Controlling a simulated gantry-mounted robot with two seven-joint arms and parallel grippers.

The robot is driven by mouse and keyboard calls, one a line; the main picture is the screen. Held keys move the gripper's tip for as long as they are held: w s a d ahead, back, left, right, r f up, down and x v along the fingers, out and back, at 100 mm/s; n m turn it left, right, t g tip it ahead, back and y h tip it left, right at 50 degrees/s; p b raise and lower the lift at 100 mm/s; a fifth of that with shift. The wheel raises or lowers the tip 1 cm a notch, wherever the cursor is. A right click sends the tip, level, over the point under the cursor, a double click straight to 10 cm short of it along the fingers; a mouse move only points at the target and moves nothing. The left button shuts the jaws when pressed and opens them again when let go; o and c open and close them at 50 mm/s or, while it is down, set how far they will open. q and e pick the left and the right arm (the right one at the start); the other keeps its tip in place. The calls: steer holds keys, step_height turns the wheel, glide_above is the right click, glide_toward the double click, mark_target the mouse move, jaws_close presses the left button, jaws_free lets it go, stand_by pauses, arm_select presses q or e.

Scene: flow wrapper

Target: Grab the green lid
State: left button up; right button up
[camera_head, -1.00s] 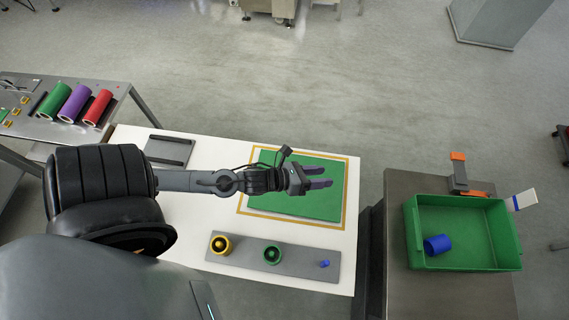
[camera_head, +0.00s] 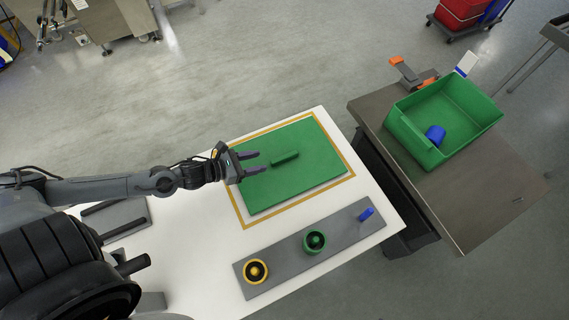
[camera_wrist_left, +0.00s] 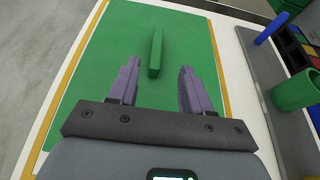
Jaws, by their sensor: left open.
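The green lid (camera_head: 300,148) is a flat green panel on the white table, with a raised green bar handle (camera_head: 285,157) near its middle. My left gripper (camera_head: 261,161) comes in from the left over the lid's left part. Its two purple fingers are open, empty and point towards the handle. In the left wrist view, the handle (camera_wrist_left: 156,52) stands ahead of the gap between the fingers, apart from both. The lid (camera_wrist_left: 110,50) fills most of that view's middle. I cannot tell the gripper's exact height above it. My right gripper is not in view.
A yellow-orange border (camera_head: 236,204) frames the lid. A green bin (camera_head: 470,132) with a blue cylinder (camera_head: 435,135) stands on the right-hand table.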

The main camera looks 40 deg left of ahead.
mark_target(282, 157)
arm_select(q)
steer(key=shift+w+f+b, duration=0.25)
steer(key=shift+f+b, duration=0.05)
steer(key=shift+f, duration=0.3)
steer(key=x, duration=0.3)
steer(key=shift+w+b, duration=0.1)
steer(key=shift+b, duration=0.2)
steer(key=shift+w+d+f, duration=0.2)
steer(key=shift+w+d, duration=0.1)
steer(key=shift+w, duration=0.2)
steer(key=shift+w+d+f+b, duration=0.1)
steer(key=shift+w+f+b, duration=0.2)
steer(key=shift+w, duration=0.15)
steer(key=shift+b+x, duration=0.3)
steer(key=shift+x, duration=1.75)
steer(key=shift+f, duration=0.1)
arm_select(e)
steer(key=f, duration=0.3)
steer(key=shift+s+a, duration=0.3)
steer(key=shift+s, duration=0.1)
arm_select(q)
steer(key=shift+c, duration=0.3)
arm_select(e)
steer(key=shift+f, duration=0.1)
arm_select(q)
jaws_close()
